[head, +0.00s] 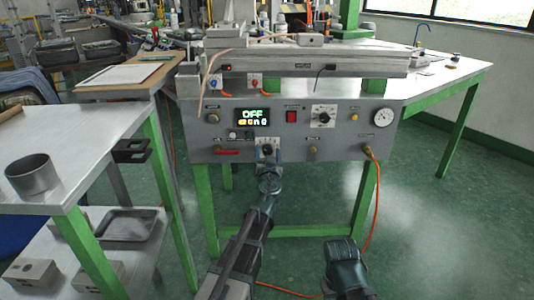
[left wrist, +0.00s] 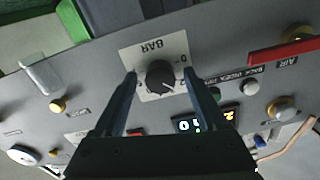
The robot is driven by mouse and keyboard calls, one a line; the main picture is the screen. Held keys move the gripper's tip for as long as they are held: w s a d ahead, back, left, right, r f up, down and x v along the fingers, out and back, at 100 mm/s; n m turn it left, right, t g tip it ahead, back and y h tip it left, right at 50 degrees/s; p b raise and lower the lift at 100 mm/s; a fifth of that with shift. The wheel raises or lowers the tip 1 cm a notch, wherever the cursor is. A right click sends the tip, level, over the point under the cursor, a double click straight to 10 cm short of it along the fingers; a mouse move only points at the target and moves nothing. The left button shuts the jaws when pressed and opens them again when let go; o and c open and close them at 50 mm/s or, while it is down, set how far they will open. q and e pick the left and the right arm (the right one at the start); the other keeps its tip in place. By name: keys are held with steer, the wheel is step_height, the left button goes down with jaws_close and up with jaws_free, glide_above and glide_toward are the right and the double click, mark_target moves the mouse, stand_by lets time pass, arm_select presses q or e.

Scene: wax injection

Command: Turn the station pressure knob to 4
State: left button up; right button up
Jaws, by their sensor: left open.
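The pressure knob (left wrist: 160,75) is a round black knob on a white scale plate marked BAR. In the left wrist view it appears between the two fingers of my open left gripper (left wrist: 161,77), with a gap visible on each side. I cannot tell how deep the fingers reach. In the head view my left gripper (head: 268,163) is in front of the plate (head: 267,142) low on the grey panel (head: 340,146), partly covering it. The knob's exact reading is too small to tell. My right gripper (head: 341,258) is low in the head view, away from the panel; its fingers are unclear.
A red handle (left wrist: 284,52) is near the knob. A metal cup (head: 33,174) stands on the left table.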

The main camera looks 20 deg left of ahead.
arm_select(q)
jaws_close()
stand_by(0.3)
steer(key=shift+m, duration=0.3)
steer(key=m, duration=0.5)
steer(key=shift+m, duration=0.4)
steer(key=m, duration=0.5)
steer(key=shift+m, duration=0.3)
jaws_free()
